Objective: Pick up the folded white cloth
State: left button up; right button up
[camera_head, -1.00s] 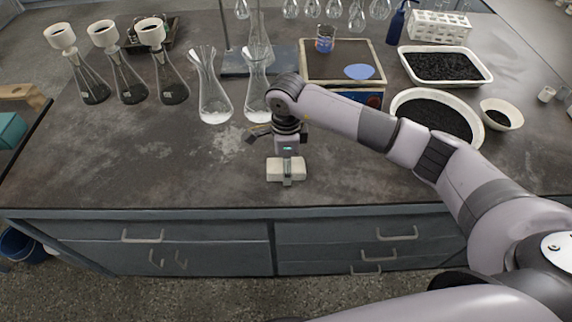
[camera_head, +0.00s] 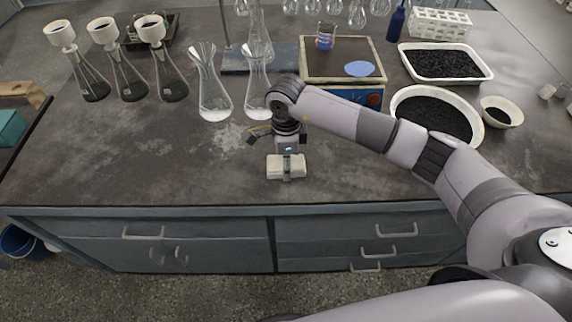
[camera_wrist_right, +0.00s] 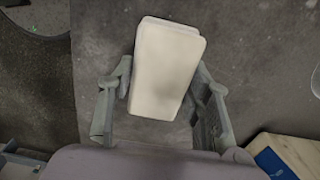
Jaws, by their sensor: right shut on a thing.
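The folded white cloth (camera_head: 274,168) is a small pale block near the front edge of the bench in the head view. My right gripper (camera_head: 287,168) reaches down over it, with one finger across its near side. In the right wrist view, the cloth (camera_wrist_right: 165,68) sits between the two grey fingers of the right gripper (camera_wrist_right: 166,76), which is shut on it. I cannot tell whether the cloth touches the bench or hangs just above it. My left gripper is not in view.
Two clear flasks (camera_head: 214,98) stand just behind the gripper, and flasks with funnels (camera_head: 128,85) stand further left. A box-shaped device (camera_head: 368,97), a round bowl of black grains (camera_head: 478,143) and a tray (camera_head: 488,75) are at right. The bench front left (camera_head: 120,180) is clear.

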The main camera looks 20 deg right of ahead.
jog(key=shift+c, duration=0.8)
jog(key=shift+r, duration=0.15)
